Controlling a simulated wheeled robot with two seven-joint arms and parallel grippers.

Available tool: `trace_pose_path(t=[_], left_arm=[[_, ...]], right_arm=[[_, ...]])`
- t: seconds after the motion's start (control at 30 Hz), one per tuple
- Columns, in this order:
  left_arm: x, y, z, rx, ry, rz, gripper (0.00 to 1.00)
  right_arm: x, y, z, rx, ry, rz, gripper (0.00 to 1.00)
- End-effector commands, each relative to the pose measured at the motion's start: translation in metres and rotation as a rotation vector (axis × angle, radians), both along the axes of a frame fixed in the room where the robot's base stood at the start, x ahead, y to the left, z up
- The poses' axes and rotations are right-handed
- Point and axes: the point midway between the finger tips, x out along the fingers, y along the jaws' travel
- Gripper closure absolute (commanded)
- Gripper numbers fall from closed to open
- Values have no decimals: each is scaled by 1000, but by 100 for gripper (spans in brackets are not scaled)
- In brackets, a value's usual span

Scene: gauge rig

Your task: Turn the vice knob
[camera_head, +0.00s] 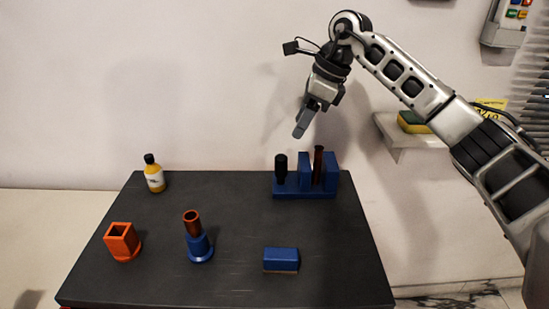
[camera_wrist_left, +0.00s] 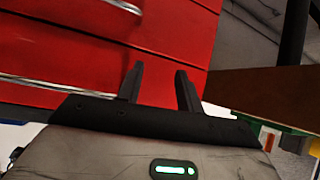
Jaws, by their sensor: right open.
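The blue vice (camera_head: 304,190) stands at the back right of the dark table. A black knob (camera_head: 280,168) stands upright on its left end, and a dark reddish-brown rod (camera_head: 318,167) stands between its blue blocks. My right gripper (camera_head: 299,131) hangs above and behind the vice, pointing down and left. It is open, empty and apart from the knob. My left gripper shows only in the left wrist view (camera_wrist_left: 157,82), with its two dark fingers apart and nothing between them, in front of red drawers.
The table (camera_head: 230,280) also carries a yellow bottle (camera_head: 154,178), an orange square socket (camera_head: 122,243), a blue holder (camera_head: 200,248) with a brown tube (camera_head: 192,222), and a blue block (camera_head: 281,260). A wall shelf (camera_head: 410,138) is at right. Red drawers (camera_wrist_left: 100,60) face my left gripper.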

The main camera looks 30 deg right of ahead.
Motion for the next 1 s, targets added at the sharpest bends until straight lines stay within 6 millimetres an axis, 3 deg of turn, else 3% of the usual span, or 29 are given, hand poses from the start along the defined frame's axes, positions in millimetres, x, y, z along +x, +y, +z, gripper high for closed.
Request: trace_pose_path(t=[0.13,0.5,0.7,1.0], left_arm=[[-7,0,-3,2,21,0,64],[-4,-1,3,-2,15,8,64],[0,0,7,-2,3,9,64],[0,0,7,-1,3,10,64]], right_arm=[[7,12,-31,1,5,3,51],[23,35,-99,2,3,2,51],[28,41,-117,2,1,1,51],[29,41,-121,1,0,1,51]])
